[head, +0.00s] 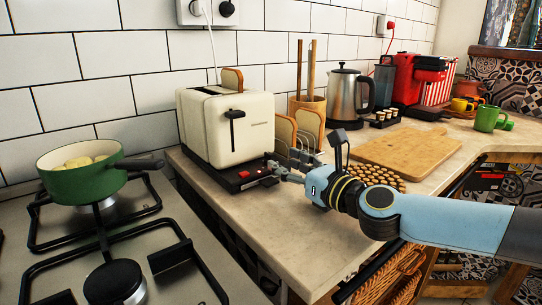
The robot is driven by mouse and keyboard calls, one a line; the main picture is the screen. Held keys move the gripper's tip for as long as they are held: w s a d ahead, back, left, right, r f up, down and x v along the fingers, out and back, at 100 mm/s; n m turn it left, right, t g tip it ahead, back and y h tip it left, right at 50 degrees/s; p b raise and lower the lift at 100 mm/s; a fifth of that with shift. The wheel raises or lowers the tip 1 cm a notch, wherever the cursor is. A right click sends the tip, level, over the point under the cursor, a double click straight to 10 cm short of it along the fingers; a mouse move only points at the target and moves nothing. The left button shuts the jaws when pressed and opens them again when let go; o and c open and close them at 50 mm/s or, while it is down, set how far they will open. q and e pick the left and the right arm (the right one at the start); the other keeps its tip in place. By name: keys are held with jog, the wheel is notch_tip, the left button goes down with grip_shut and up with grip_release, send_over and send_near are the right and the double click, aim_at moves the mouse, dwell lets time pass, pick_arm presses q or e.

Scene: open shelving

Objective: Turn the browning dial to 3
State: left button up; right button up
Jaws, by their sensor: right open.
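A cream toaster (207,125) stands on the counter, with a slice of bread showing in its top slot and a black lever (236,116) on its end face. Its dark base (232,181) carries small red controls (244,174). The browning dial and its number cannot be made out; my gripper's fingers are close to the base's right end and may cover it. My right gripper (272,172) is open, reaching in from the right at the base's front edge. Whether it touches the base cannot be told. My left gripper is not in view.
A toast rack with bread slices (309,122) stands close behind my right gripper. A wooden board (410,152), round biscuits (378,177), a kettle (345,92) and a red coffee machine (410,80) are further right. A green pan (84,180) sits on the hob at left.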

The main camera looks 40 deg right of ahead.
aim_at(272, 156)
jog(key=w, duration=0.5)
jog(key=shift+w+d+p, duration=0.2)
jog(key=shift+d+p, duration=0.1)
jog(key=shift+p, duration=0.05)
grip_shut()
